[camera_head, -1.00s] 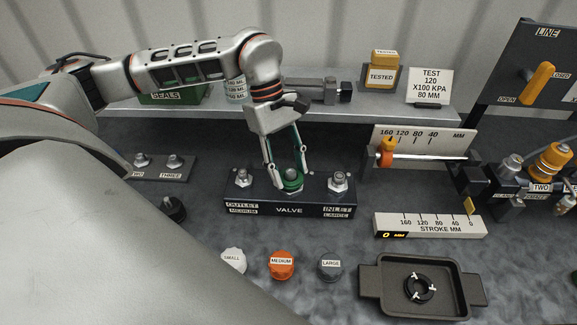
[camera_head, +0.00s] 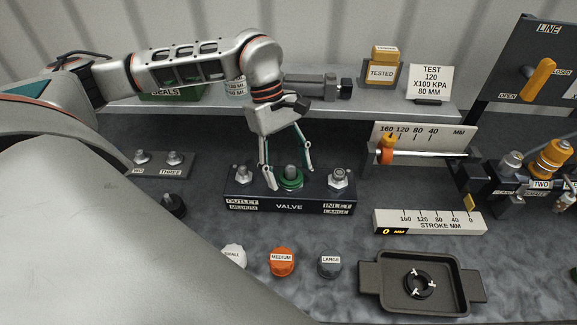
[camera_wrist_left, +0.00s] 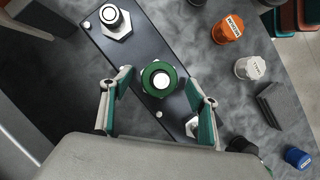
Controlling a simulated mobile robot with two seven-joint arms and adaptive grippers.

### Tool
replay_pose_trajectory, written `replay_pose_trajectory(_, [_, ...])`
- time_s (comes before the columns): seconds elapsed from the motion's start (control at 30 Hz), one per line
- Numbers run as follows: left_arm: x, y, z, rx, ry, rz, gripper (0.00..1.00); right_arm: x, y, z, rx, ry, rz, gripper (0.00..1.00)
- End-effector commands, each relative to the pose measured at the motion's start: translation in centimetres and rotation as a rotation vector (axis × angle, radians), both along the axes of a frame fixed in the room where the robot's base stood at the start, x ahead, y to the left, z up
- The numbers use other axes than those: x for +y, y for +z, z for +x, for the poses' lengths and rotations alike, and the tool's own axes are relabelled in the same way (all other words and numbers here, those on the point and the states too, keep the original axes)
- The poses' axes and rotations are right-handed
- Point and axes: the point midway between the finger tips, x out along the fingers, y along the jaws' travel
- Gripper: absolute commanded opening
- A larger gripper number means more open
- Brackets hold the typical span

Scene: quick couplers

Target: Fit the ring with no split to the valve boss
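A green ring (camera_head: 290,183) sits around the middle boss of the valve block (camera_head: 288,208). It also shows in the left wrist view (camera_wrist_left: 160,78), where it looks whole and the boss stands up through its centre. My left gripper (camera_head: 290,179) is open above the block, its fingers apart on both sides of the ring and clear of it. The left wrist view shows the same open fingers (camera_wrist_left: 160,74). A black ring (camera_head: 419,284) with white pieces on it lies in the dark tray (camera_head: 368,290). My right gripper is out of view.
Outlet and inlet fittings (camera_head: 338,179) stand on the block beside the boss. White, orange (camera_head: 282,262) and grey (camera_head: 329,265) caps stand in front. A stroke scale (camera_head: 430,223) is to the right, and a shelf (camera_head: 420,108) runs behind.

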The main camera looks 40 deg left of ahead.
Motion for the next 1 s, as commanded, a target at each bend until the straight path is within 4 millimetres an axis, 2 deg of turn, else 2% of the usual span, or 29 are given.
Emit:
replay_pose_trajectory(0.23, [0.0,0.1,0.0,-0.001,0.0,0.0,0.6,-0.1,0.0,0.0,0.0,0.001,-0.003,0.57])
replay_pose_trajectory(0.37, [0.4,0.9,0.2,-0.004,0.001,0.0,0.6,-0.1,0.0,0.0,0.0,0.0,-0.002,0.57])
replay_pose_trajectory(0.8, [3.4,8.5,1.1,-0.003,0.002,0.0,0.6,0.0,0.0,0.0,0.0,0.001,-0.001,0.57])
replay_pose_trajectory(1.0, [4.2,10.6,1.4,-0.002,0.001,-0.001,0.6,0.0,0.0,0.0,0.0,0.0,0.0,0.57])
